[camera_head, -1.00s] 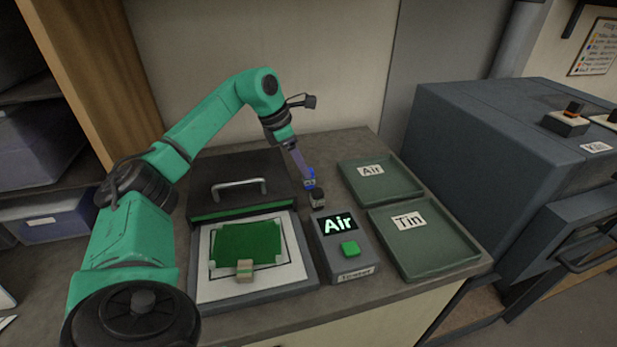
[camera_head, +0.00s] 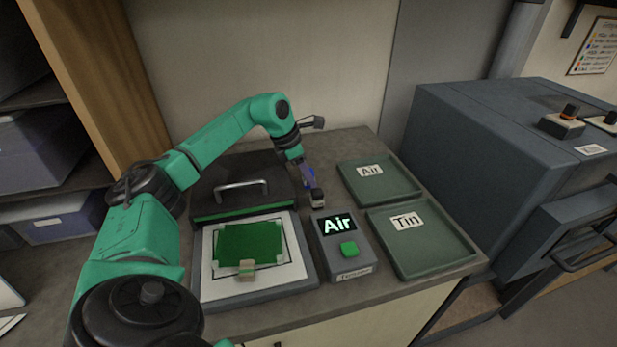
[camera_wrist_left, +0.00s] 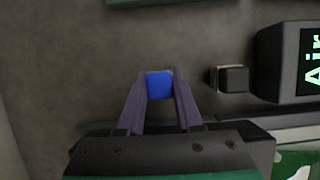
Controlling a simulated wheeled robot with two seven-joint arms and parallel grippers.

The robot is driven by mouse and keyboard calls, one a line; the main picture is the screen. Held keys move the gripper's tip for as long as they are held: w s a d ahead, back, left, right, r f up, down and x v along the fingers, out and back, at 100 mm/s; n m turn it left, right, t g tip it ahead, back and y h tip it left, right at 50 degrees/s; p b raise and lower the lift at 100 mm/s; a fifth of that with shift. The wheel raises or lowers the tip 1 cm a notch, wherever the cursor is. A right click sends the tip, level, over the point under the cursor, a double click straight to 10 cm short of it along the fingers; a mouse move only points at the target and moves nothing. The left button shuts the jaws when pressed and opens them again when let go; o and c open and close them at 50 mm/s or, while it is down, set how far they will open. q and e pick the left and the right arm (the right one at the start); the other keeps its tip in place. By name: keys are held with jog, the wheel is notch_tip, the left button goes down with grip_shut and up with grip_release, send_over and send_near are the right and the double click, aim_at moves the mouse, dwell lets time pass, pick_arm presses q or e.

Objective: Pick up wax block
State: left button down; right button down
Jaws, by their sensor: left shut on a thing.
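The wax block appears to be the small blue block (camera_wrist_left: 159,85), which sits between my fingertips in the left wrist view. In the head view it is a small patch of blue (camera_head: 309,183), mostly hidden by the fingers. My left gripper (camera_head: 308,177) points down at the counter's back middle and is shut on the blue block. It also shows in the left wrist view (camera_wrist_left: 160,92), with a finger on each side of the block. I cannot tell whether the block still touches the counter. My right gripper is not in view.
A small dark-topped block (camera_head: 318,198) stands close in front of the gripper, behind a box with an "Air" display (camera_head: 337,224). Trays labelled Air (camera_head: 395,186) and Tin (camera_head: 427,253) lie right.

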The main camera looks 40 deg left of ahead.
pick_arm(q)
notch_tip(320, 180, up, 9)
jog(key=shift+f+b, duration=0.15)
jog(key=shift+b, duration=0.15)
notch_tip(320, 180, up, 11)
jog(key=p, duration=0.1)
